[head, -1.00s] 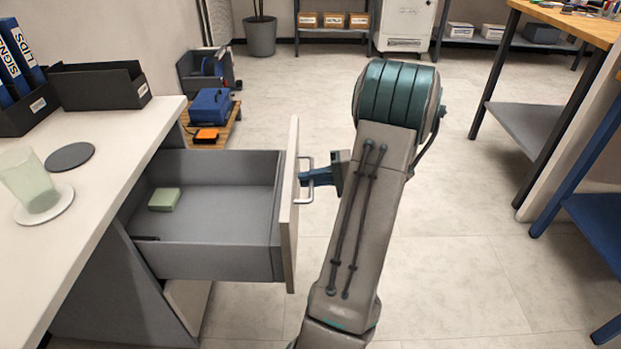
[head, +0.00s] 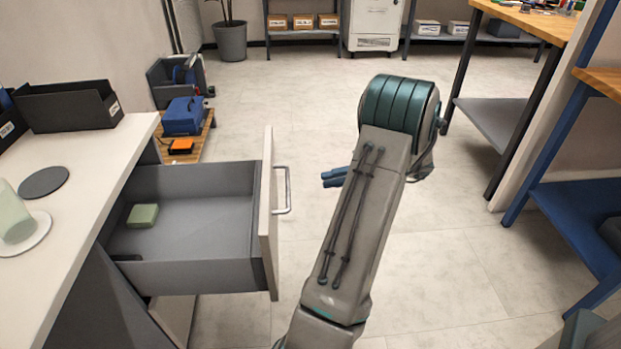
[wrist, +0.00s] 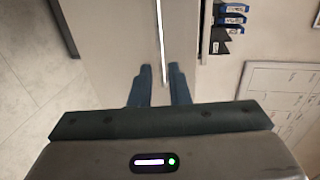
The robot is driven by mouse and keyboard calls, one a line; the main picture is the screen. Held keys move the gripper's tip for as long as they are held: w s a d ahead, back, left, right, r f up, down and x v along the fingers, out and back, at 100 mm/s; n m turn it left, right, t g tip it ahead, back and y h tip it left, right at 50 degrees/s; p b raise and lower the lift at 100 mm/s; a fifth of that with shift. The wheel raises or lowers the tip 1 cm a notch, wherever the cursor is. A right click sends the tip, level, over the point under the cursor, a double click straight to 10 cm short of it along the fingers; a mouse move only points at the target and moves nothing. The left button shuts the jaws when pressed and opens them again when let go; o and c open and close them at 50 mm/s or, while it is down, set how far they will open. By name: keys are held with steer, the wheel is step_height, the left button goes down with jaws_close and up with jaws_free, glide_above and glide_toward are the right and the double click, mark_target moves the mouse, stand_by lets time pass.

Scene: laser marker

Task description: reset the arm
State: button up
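My gripper (head: 327,179) is in the head view just right of the drawer handle (head: 284,190), with a clear gap between them. In the wrist view its two blue fingers stand apart with nothing held between them (wrist: 160,72). My arm is raised and bent in the middle of the head view. The grey drawer (head: 200,276) with a pale front (head: 267,222) is pulled out from the white-topped counter (head: 100,165). A small green block (head: 142,215) lies inside it.
A green cup (head: 12,215) and a dark disc (head: 44,181) are on the counter, near a black bin (head: 75,108). A blue toolbox (head: 183,116) sits behind the drawer. A blue-framed bench (head: 575,200) is at right. Floor between is clear.

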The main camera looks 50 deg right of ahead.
steer(key=shift+v, duration=1.1)
steer(key=w+a+r+n+g+h+p, duration=0.1)
steer(key=w+a+r+n+g+p, duration=0.2)
steer(key=a+r+p, duration=0.45)
steer(key=w+a+r+g+h+p, duration=0.1)
steer(key=w+a+r+g+p, duration=0.4)
steer(key=a+r, duration=0.55)
steer(key=s+a+r+n+h+p, duration=0.2)
steer(key=s+a+r+h+p, duration=0.2)
steer(key=a+r+p, duration=0.5)
steer(key=s+a+r+n+h+p, duration=0.3)
steer(key=s+a+r+h+p, duration=0.1)
steer(key=a+r+p, duration=0.5)
steer(key=shift+a+r+h, duration=0.3)
steer(key=shift+a+h, duration=0.4)
steer(key=shift+a, duration=0.45)
steer(key=shift+s, duration=0.1)
